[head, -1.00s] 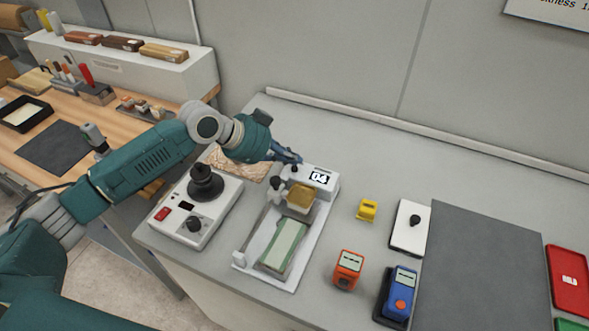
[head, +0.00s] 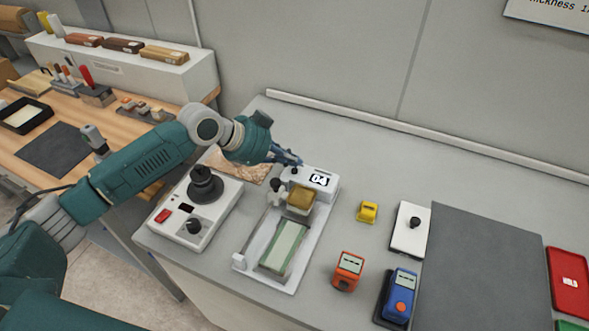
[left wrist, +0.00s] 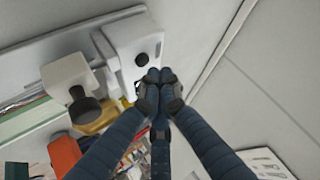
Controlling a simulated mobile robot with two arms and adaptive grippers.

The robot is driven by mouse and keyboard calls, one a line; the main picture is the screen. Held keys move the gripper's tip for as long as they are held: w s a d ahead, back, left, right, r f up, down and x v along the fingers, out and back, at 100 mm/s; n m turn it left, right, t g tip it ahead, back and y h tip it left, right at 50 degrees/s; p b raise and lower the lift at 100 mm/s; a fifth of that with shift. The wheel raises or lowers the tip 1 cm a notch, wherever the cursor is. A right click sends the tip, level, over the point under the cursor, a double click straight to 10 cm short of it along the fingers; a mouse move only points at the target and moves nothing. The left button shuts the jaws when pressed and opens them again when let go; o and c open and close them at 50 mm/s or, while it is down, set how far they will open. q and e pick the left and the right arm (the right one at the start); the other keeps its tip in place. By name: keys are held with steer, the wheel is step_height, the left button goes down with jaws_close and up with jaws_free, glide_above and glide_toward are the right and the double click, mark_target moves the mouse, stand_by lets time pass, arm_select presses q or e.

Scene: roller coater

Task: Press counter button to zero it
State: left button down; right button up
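The white counter housing (head: 328,192) stands at the far end of the roller coater and its display (head: 319,180) reads 04. A small black button (head: 294,171) is on its top, left of the display. In the left wrist view the button (left wrist: 142,60) lies just beyond and left of my fingertips. My left gripper (head: 298,162) has its fingers together, empty, just behind and above the button. The closed fingertips (left wrist: 160,76) show over the housing's edge in the left wrist view, apart from the button in the picture; contact is not visible. My right gripper is out of view.
The coater's white base (head: 290,283) holds a green-edged strip and a yellowish roller block (head: 300,200). A control box with a black knob (head: 206,187) stands left. Orange (head: 348,270) and blue (head: 400,295) devices are in front right. The table behind the counter is clear.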

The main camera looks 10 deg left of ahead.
mark_target(292, 171)
arm_select(q)
steer(key=shift+f, duration=0.15)
steer(key=shift+f, duration=0.3)
steer(key=shift+f+b, duration=0.3)
steer(key=shift+f, duration=0.15)
stand_by(0.8)
steer(key=shift+r, duration=0.1)
steer(key=shift+r+p, duration=0.75)
steer(key=shift+p, duration=0.05)
step_height(292, 171, up, 5)
steer(key=p, duration=0.4)
steer(key=shift+r, duration=0.1)
